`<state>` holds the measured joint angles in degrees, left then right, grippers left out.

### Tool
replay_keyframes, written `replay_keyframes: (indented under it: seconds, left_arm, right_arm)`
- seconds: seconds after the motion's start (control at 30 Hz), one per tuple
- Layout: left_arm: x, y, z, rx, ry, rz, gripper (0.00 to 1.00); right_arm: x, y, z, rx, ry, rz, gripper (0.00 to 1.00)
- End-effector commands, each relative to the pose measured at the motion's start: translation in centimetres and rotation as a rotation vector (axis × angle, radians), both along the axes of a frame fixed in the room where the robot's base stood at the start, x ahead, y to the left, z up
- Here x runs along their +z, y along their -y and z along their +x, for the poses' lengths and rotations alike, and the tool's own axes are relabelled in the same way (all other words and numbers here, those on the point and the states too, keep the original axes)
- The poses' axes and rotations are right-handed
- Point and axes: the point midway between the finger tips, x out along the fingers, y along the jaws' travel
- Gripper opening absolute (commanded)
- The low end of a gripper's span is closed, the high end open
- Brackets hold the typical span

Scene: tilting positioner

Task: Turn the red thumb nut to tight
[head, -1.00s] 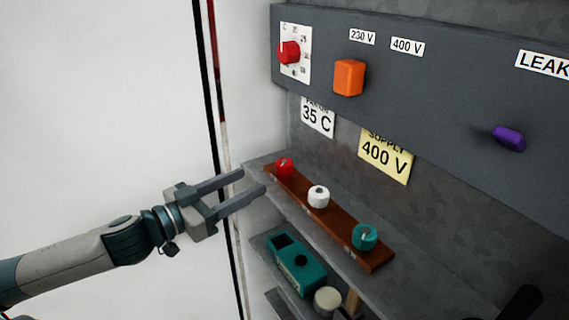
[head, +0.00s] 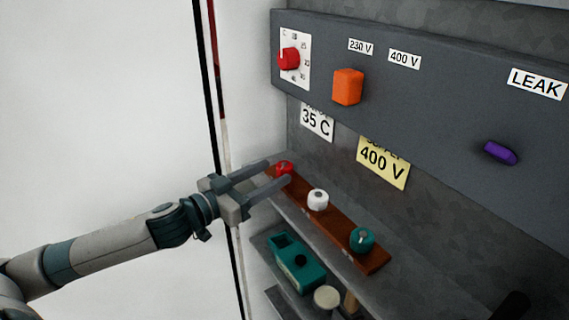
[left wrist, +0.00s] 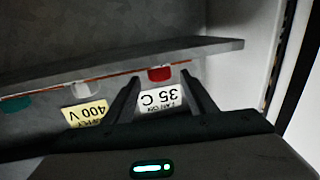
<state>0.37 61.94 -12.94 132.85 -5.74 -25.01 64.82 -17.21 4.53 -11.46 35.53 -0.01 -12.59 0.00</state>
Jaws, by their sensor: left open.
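The red thumb nut (head: 285,167) sits at the far left end of a brown strip (head: 334,226) on a grey shelf, with a white nut and a teal nut further along the strip. My left gripper (head: 277,172) is open, its two fingers reaching towards the red nut, with the tips at or close beside it. In the left wrist view the red nut (left wrist: 160,74) appears beyond the gap between the open fingers (left wrist: 162,84). I cannot tell whether a finger touches it. My right gripper is not in view.
The white nut (head: 317,199) and teal nut (head: 362,239) stand on the same strip. A grey panel above carries a red dial (head: 289,59), an orange knob (head: 348,87) and a purple knob (head: 500,152). A teal box (head: 296,262) is on the lower shelf.

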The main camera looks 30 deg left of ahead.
Motion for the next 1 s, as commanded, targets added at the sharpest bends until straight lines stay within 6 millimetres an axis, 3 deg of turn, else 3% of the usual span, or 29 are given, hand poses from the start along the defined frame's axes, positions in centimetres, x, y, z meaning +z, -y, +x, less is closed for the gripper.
replay_keyframes:
  seconds: [0.5,0.97,1.0]
  left_arm:
    - [0.2,1.6,4.3,0.000,0.001,0.000,0.51]
    - [0.0,1.9,4.8,-0.001,0.000,0.001,0.51]
    - [0.0,1.9,4.8,-0.001,0.000,0.001,0.44]
  right_arm:
    - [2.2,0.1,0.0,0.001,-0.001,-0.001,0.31]
    - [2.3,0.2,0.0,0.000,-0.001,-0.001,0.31]
    - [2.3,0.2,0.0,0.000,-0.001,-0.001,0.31]
